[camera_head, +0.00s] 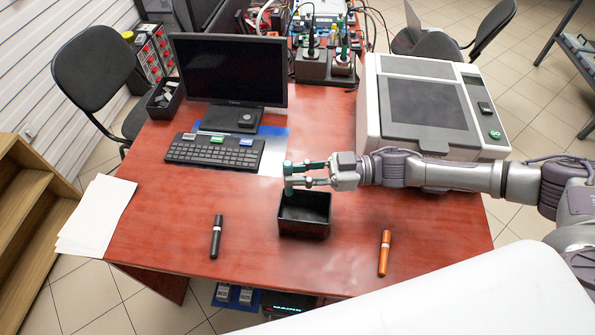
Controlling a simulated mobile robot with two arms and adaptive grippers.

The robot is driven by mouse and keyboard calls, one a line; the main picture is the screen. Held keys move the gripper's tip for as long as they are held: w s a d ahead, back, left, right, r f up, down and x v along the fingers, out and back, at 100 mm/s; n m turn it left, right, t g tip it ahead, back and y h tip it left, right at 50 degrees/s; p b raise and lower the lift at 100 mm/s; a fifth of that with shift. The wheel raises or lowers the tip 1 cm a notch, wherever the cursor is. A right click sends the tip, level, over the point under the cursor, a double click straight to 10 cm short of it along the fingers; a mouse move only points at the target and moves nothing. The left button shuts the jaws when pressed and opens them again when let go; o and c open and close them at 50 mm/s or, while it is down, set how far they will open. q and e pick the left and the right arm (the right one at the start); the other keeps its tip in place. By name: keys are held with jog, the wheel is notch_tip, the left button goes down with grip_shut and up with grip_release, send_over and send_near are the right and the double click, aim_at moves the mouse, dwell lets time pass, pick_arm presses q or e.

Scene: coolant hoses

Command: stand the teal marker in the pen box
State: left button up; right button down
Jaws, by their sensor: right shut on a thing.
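The teal marker (288,179) is held in my right gripper (291,174), above the back left corner of the pen box. It looks roughly upright, with its lower end close to the box rim; I cannot tell whether that end is inside the opening. The pen box (304,230) is a black, open-topped box on the red table, and its inside looks empty. My right gripper comes in from the right, its fingers shut around the marker and partly covering it. My left gripper is not in view.
A black marker (216,237) stands or lies left of the box, and an orange marker (384,253) is to its right. A keyboard (214,153) and monitor (230,72) are behind left. A large printer-like machine (420,105) is behind right.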

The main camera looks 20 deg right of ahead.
notch_tip(320, 180, down, 8)
jog(key=b, duration=0.5)
jog(key=shift+r, duration=0.2)
jog(key=c, duration=1)
grip_release()
jog(key=shift+r, duration=0.1)
notch_tip(320, 180, up, 9)
jog(key=p, duration=0.8)
jog(key=shift+s, duration=0.1)
dwell(0.7)
